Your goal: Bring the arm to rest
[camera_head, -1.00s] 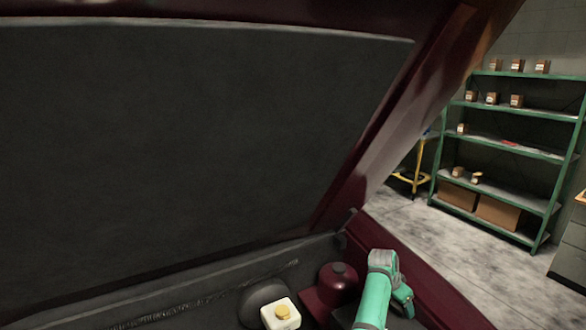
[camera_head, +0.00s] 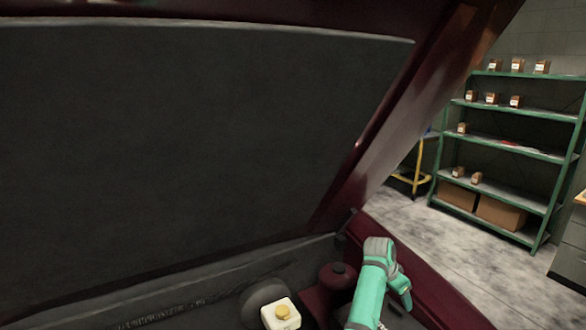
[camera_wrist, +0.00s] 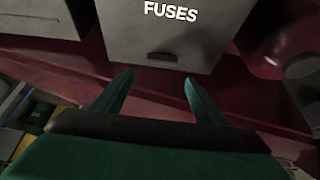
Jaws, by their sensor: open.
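My arm (camera_head: 372,285), green with grey joints, reaches over the right side of the open engine bay in the head view; its gripper end is not clear there. In the wrist view my gripper (camera_wrist: 158,95) is open, its two green fingers apart with nothing between them. A grey box marked FUSES (camera_wrist: 165,40) lies just beyond the fingertips. Whether the fingertips touch it I cannot tell.
The raised dark red hood (camera_head: 180,130) fills much of the head view. A white tank with a yellow cap (camera_head: 280,315) and a dark red dome (camera_head: 337,280) sit in the bay near my arm. A green shelf (camera_head: 510,110) stands behind on open floor.

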